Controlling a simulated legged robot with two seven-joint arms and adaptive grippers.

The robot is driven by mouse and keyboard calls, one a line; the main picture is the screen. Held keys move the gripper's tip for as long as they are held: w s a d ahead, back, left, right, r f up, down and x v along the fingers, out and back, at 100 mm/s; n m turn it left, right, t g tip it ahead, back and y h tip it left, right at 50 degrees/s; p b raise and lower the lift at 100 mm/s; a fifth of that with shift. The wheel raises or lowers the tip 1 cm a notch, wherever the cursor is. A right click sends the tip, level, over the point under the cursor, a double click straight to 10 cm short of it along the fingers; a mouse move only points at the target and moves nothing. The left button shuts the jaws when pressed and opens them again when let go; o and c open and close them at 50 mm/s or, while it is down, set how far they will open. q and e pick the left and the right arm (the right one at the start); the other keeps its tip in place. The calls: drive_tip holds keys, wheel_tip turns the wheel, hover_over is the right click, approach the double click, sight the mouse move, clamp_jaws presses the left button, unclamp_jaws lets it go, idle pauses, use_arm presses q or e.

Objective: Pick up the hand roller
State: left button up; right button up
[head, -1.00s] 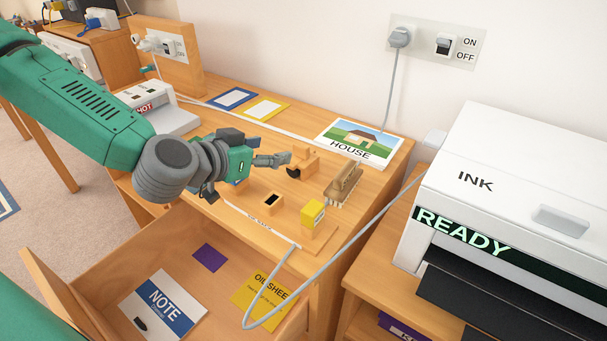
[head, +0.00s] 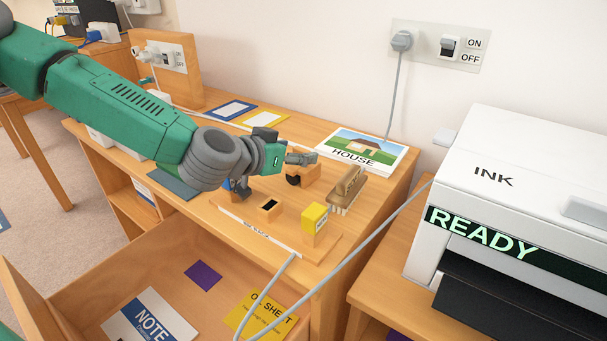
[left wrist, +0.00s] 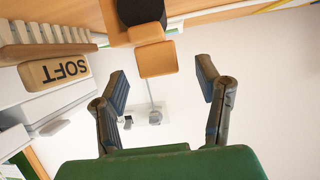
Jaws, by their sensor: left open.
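No contact is visible. My right gripper is not in view.
A "SOFT" brush (left wrist: 54,70) lies close to the roller; it also shows in the head view (head: 347,188). A grey cable (head: 340,262) crosses the front. An open drawer (head: 170,265) lies below.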

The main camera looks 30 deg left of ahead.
use_arm(q)
drive_tip(key=shift+x, duration=1.2)
drive_tip(key=c, duration=1.3)
drive_tip(key=shift+c, duration=0.2)
drive_tip(key=shift+r, duration=0.1)
